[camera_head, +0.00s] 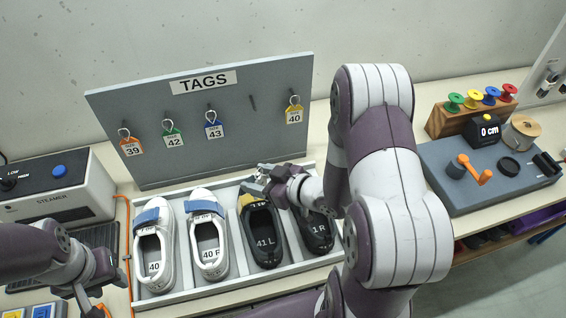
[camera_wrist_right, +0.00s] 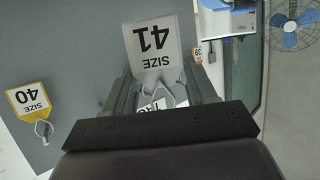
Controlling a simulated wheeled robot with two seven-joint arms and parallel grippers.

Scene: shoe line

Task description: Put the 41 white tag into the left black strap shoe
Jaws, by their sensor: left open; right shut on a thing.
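The white tag reading SIZE 41 (camera_wrist_right: 152,42) is held by its loop end between the fingers of my right gripper (camera_wrist_right: 158,88). In the head view my right gripper (camera_head: 258,182) is over the toe end of the left black strap shoe (camera_head: 266,240), marked 41 L, which has a yellow patch at its toe end. I cannot make out the tag clearly there. The right black shoe (camera_head: 318,235) is beside it, partly covered by my right arm. My left gripper (camera_head: 92,306) is open at the lower left, partly cut off by the picture edge.
White shoes (camera_head: 154,245) with blue straps share the grey tray (camera_head: 182,295). The tag board (camera_head: 230,125) stands behind, with tags 39, 42, 43 and 40 hanging and one bare peg. A steamer (camera_head: 60,185) stands left; a grey tool station (camera_head: 490,170) with spools stands right.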

